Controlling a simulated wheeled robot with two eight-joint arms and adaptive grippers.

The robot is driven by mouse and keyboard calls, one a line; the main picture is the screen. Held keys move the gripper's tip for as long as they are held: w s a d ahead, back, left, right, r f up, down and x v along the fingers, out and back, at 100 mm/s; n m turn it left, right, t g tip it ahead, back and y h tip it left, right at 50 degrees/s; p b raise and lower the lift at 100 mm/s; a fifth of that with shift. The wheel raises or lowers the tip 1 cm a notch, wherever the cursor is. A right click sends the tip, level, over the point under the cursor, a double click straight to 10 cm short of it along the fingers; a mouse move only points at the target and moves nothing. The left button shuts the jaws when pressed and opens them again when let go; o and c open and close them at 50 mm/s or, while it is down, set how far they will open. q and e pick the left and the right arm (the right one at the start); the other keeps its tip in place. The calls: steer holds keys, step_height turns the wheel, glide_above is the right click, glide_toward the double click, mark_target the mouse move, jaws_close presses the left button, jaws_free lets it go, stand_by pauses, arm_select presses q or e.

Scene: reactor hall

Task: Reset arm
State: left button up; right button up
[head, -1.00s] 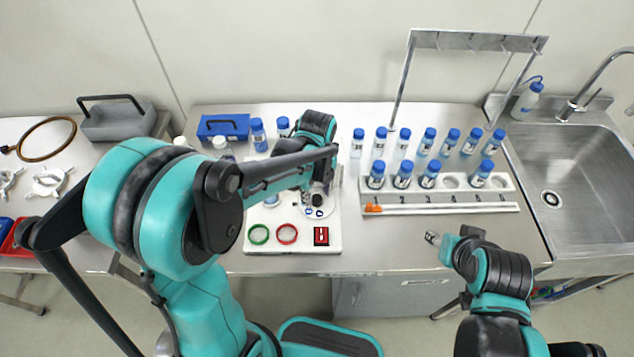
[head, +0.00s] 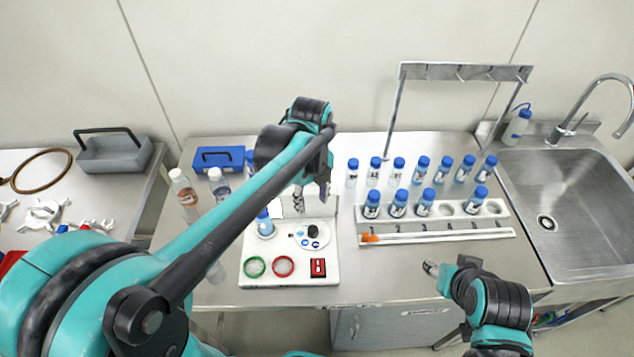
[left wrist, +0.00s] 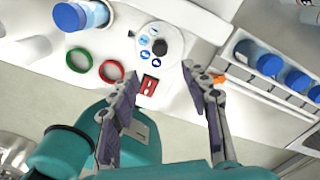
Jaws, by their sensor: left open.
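My left gripper (head: 312,194) is open and empty above the white device (head: 290,272). In the left wrist view its two fingers (left wrist: 165,100) stand wide apart, with the device below. The device has a round dial plate with a black knob (head: 312,231), a green ring (head: 255,267), a red ring (head: 284,266) and a red switch (head: 318,267). A blue-capped bottle (head: 265,224) stands upright on its left part. My right gripper (head: 432,268) is low in front of the rack, apart from it; its finger opening is too small to judge.
A numbered white rack (head: 450,226) holds several blue-capped bottles, with more standing behind it. Clear-bodied bottles (head: 185,196) and a blue box (head: 219,158) stand left of the device. A metal frame (head: 393,110) rises behind the rack. A sink (head: 580,205) is at right.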

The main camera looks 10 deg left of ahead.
arm_select(q)
steer(key=s+a+f+n+t+b, duration=0.2)
steer(key=s+n, duration=0.3)
steer(key=n, duration=0.8)
steer(key=s+a+f+n+t+b, duration=0.2)
steer(key=s+n+t, duration=0.3)
steer(key=n, duration=0.7)
steer(key=shift+s+a+n, duration=0.25)
steer(key=shift+s+n, duration=0.05)
steer(key=shift+n, duration=0.1)
